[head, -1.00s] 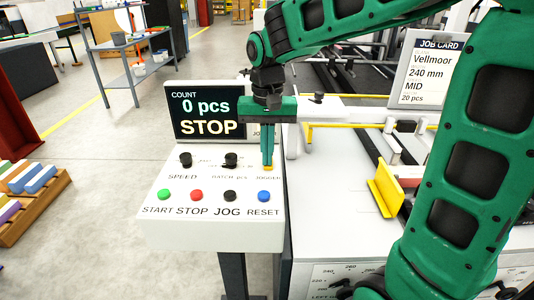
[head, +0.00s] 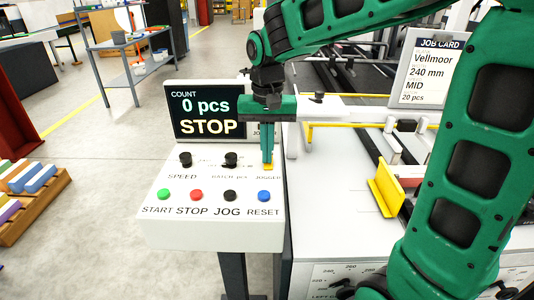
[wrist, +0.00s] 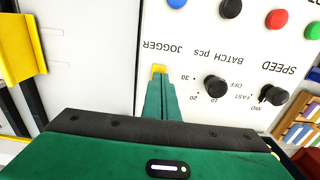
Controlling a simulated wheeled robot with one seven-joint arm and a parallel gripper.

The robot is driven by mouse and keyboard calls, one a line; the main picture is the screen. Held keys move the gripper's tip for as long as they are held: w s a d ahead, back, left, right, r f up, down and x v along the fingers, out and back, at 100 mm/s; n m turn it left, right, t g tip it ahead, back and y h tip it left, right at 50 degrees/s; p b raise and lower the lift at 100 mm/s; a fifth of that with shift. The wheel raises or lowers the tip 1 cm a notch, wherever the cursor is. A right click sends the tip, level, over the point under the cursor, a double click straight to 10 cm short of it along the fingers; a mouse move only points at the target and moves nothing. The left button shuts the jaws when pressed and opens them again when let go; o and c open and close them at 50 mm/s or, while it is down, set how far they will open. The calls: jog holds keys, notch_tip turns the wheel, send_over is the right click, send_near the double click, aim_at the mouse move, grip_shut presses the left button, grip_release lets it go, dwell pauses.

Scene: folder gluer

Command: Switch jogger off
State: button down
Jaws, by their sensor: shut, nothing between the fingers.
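The jogger switch (head: 268,166) is a small yellow piece on the sloped white control panel (head: 180,225), above the word JOGGER and at the right of the two black knobs. It also shows in the wrist view (wrist: 159,69), right at my fingertips. My gripper (head: 267,162) is shut with nothing between its fingers and points down at the switch. The fingertips cover part of the switch, so its position is hidden. I cannot tell whether they touch it. The display (head: 208,114) reads 0 pcs and STOP; its lower right corner is hidden behind my gripper.
Black SPEED (head: 185,160) and batch (head: 231,160) knobs sit left of my fingers. Green, red, black and blue buttons (head: 264,196) line the panel below. A yellow guide (head: 384,186) and the job card (head: 429,70) are to the right on the machine.

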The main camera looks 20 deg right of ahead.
aim_at(267, 168)
jog(key=shift+w+d+r, duration=0.15)
jog(key=shift+w+d, duration=0.05)
jog(key=shift+w, duration=0.15)
jog(key=shift+r, duration=0.15)
jog(key=shift+r, duration=0.3)
notch_tip(267, 168, up, 13)
jog(key=s+a, duration=0.1)
jog(key=s, duration=0.1)
jog(key=shift+s, duration=0.2)
jog(key=shift+f, duration=0.15)
jog(key=s+d+f+m, duration=0.1)
jog(key=s+d+f, duration=0.3)
jog(key=d, duration=0.2)
jog(key=s+d+f, duration=0.4)
jog(key=s+d, duration=0.1)
jog(key=d, duration=0.1)
jog(key=s+d+f, duration=0.3)
jog(key=s+f, duration=0.2)
jog(key=s, duration=0.2)
jog(key=s+d+f+m, duration=0.1)
jog(key=s+d+f, duration=0.3)
jog(key=s, duration=0.3)
jog(key=shift+f, duration=0.6)
